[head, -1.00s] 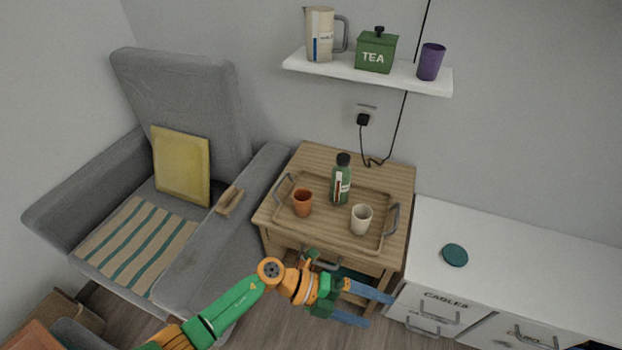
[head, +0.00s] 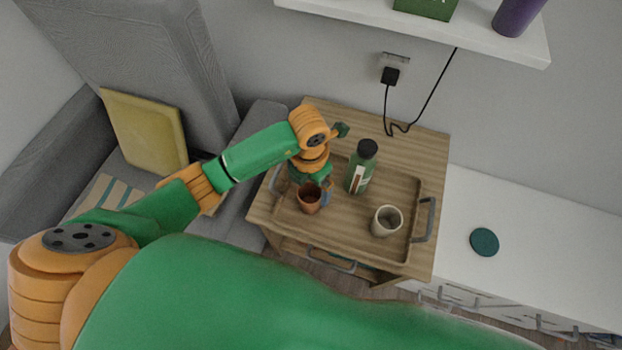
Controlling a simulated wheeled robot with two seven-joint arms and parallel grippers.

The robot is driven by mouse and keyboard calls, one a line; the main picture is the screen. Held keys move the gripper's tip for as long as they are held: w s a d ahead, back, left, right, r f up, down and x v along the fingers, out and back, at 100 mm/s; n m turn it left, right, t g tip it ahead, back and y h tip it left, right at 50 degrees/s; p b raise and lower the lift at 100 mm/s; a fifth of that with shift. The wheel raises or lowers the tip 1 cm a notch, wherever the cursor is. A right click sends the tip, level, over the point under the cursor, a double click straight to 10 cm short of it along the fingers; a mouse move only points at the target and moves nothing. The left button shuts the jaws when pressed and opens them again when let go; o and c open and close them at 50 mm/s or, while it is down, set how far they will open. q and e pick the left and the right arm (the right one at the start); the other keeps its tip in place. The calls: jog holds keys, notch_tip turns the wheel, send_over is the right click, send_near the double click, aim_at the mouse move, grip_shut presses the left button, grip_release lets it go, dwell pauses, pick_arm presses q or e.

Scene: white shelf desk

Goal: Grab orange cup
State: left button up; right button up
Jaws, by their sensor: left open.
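The orange cup (head: 309,200) stands upright on the left part of the wooden tray (head: 400,254), on the small wooden table. My left gripper (head: 318,190) reaches down at the cup from behind. A blue finger shows at the cup's right side; the other finger is mostly hidden. The gripper is open, and I cannot tell whether it touches the cup. My right gripper is not in view.
On the tray, a green bottle (head: 361,168) stands close to the right of my left gripper, and a white cup (head: 386,221) stands further right. A shelf (head: 440,32) overhangs behind. A grey armchair (head: 60,150) is at left. A white cabinet (head: 560,240) with a dark green disc (head: 484,242) is at right.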

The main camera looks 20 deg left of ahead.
aim_at(310, 198)
pick_arm(q)
jog(key=shift+w+f, duration=0.4)
jog(key=shift+f, duration=0.45)
jog(key=f, duration=0.5)
jog(key=shift+s+f+b, duration=0.3)
jog(key=shift+s, duration=0.05)
jog(key=shift+w+f, duration=0.1)
jog(key=shift+f, duration=0.2)
jog(key=shift+r, duration=0.1)
jog(key=c, duration=1.5)
